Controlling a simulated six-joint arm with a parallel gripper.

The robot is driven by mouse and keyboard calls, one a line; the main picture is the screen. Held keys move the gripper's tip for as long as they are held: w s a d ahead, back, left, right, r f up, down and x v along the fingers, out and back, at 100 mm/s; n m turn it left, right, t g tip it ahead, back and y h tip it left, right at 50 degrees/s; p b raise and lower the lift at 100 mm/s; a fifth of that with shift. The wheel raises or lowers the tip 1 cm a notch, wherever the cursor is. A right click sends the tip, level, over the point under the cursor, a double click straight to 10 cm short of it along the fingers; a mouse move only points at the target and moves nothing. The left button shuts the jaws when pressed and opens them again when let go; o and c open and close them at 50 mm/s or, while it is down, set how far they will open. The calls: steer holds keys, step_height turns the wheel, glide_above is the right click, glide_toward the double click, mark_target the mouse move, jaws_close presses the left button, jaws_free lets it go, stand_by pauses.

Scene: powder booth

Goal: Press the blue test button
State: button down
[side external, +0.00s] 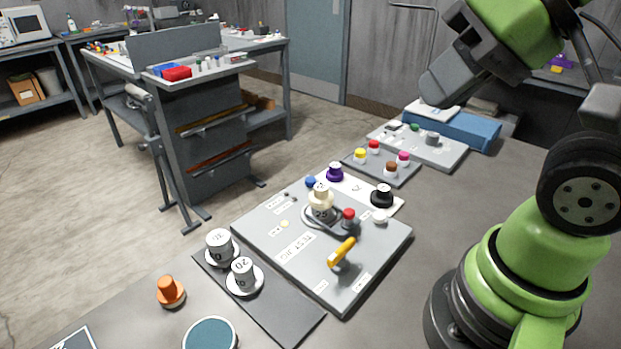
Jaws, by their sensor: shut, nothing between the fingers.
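A grey test jig board (262,232) lies on the table in the middle. A small round blue piece (310,182) shows at its far edge, left of a purple knob (335,172); it looks like the blue button, but it is too small to make out whether it is pressed. My gripper (428,98) is up at the upper right, shut and empty. It is well above the table, apart from the jig and to the right of the blue piece. Nothing hides the blue piece from above in this view.
The jig carries a cream stacked piece (321,199), a red-topped post (348,216) and a yellow lever (342,251). A black knob (381,195) stands at its right. White weights (219,246) and an orange knob (170,291) stand front left. Trays with coloured knobs lie behind.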

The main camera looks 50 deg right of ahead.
stand_by(0.6)
steer(key=n+t, duration=0.2)
steer(key=n, duration=1.3)
glide_above(310, 181)
step_height(310, 181, down, 17)
steer(key=shift+f, duration=4.35)
steer(key=shift+f, duration=0.1)
